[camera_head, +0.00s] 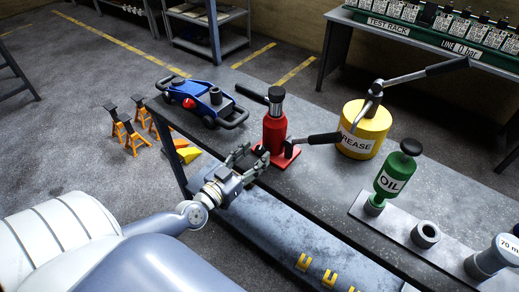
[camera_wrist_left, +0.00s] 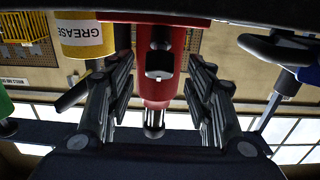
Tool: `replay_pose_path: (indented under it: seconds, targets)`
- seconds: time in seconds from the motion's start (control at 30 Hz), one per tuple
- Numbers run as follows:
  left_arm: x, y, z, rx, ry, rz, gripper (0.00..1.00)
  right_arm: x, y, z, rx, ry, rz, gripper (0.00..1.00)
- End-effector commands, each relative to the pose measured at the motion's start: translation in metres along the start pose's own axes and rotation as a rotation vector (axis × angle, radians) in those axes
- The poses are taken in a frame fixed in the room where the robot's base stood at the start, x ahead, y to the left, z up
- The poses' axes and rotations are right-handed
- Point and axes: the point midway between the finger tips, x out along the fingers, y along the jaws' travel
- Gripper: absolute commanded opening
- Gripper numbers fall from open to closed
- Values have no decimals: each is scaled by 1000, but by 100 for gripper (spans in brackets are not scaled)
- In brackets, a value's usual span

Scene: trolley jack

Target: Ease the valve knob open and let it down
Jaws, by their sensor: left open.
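The red bottle jack (camera_head: 274,132) stands upright on its red base plate (camera_head: 287,160) on the grey bench. My left gripper (camera_head: 253,157) is open, just left of the jack's foot. In the left wrist view, which looks upside down, the red jack body (camera_wrist_left: 161,90) shows between my two spread fingers (camera_wrist_left: 158,105). In the head view my gripper hides most of that side. My right gripper is not in view.
A blue trolley jack (camera_head: 204,102) lies behind left on the bench. A yellow grease can (camera_head: 364,130) with a pump lever stands right of the jack. A black-gripped handle (camera_head: 312,139) juts right from the jack. A green oil bottle (camera_head: 393,177) stands further right.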

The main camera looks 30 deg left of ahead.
Motion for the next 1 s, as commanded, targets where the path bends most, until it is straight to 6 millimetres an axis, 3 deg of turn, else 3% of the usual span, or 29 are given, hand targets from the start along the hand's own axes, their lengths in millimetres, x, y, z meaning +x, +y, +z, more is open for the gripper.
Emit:
replay_pose_path:
  seconds: [0.2,0.6,0.63,0.8,0.83,1.0]
  targets:
    - [24,0,-1,0,1,0,48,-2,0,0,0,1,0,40]
    - [30,1,0,0,-1,1,48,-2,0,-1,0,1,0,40]
    - [30,1,0,0,0,1,46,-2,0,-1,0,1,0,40]
    - [30,0,0,0,0,1,8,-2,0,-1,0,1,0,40]
    - [30,0,0,0,0,1,4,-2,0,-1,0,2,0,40]
    - [30,0,0,-2,0,-1,4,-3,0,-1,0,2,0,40]
